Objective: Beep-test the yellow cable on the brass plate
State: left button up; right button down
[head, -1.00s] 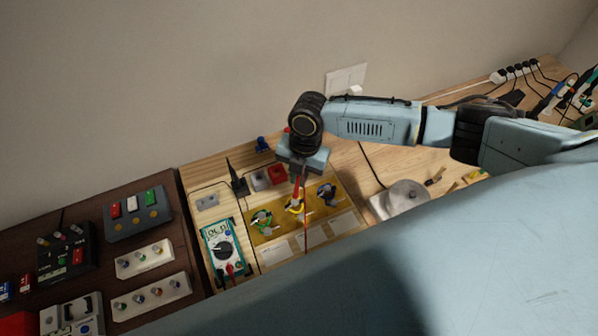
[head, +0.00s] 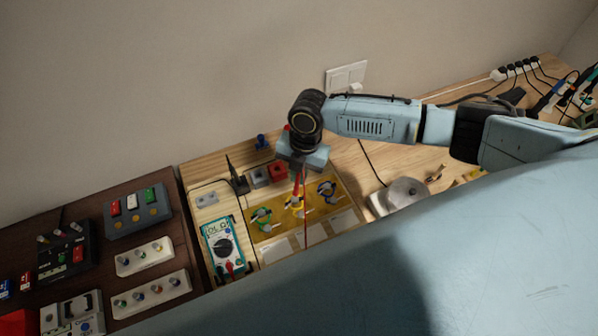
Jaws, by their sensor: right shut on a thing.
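The brass plate (head: 279,231) lies on the light wood bench in the head view. Three coiled cables sit on it: green (head: 261,219) at left, yellow (head: 294,207) in the middle, blue (head: 327,190) at right. My right gripper (head: 298,170) points down above the yellow cable and is shut on a red probe (head: 297,185). The probe's lower end is at the yellow cable; I cannot tell whether it touches. A thin red lead hangs below. The teal multimeter (head: 223,246) lies left of the plate; its display reads something like "OL". My left gripper is not in view.
A red box (head: 278,172) and a grey box (head: 259,177) stand behind the plate. A round metal tin (head: 404,195) is to the right. My own blue body hides the front edge.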

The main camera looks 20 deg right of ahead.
jog(key=shift+f+b, duration=0.3)
jog(key=shift+f, duration=0.25)
dwell(2.7)
jog(key=shift+r+p, duration=0.45)
jog(key=shift+r, duration=2.55)
